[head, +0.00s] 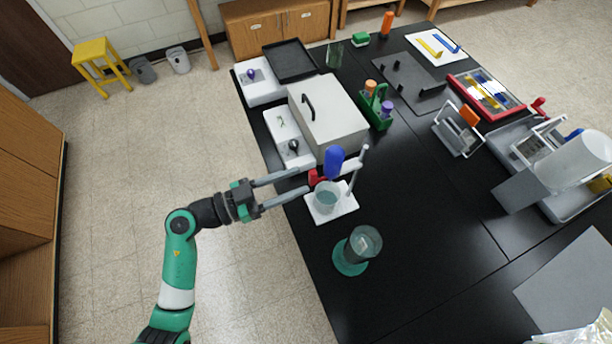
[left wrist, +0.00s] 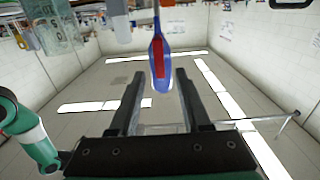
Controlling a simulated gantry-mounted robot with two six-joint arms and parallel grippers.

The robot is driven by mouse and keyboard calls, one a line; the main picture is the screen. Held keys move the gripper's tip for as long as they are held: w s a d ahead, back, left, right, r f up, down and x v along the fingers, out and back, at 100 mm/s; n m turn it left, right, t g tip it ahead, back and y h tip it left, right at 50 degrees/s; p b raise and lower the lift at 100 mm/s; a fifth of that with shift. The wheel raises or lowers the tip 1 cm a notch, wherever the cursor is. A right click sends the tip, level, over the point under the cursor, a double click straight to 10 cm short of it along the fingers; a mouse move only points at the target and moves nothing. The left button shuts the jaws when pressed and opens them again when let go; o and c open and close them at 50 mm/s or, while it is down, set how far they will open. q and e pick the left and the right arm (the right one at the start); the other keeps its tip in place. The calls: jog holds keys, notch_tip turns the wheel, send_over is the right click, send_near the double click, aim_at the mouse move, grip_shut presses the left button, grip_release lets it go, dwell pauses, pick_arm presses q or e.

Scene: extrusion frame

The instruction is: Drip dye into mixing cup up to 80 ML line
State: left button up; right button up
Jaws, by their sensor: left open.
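A blue dye bottle (head: 333,161) is held on a white stand (head: 345,203), with a red part (head: 316,178) beside its lower end. A clear mixing cup (head: 326,198) stands on the stand's base below it. The liquid level and the 80 ML line are too small to read. My left gripper (head: 304,181) is open and empty, its fingers pointing at the red part from the left. In the left wrist view, the blue and red shape (left wrist: 158,58) lies ahead, between the lines of the open fingers (left wrist: 156,82). My right gripper is not in view.
A clear glass vessel on a teal base (head: 352,262) stands nearer the front edge. A large white box (head: 328,115) and a green tube rack (head: 378,108) stand behind the stand. The black table (head: 420,210) is clear to the stand's right.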

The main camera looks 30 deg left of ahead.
aim_at(310, 176)
pick_arm(q)
jog(key=x, duration=0.3)
jog(key=shift+w+d, duration=0.15)
jog(key=shift+d, duration=0.05)
grip_shut()
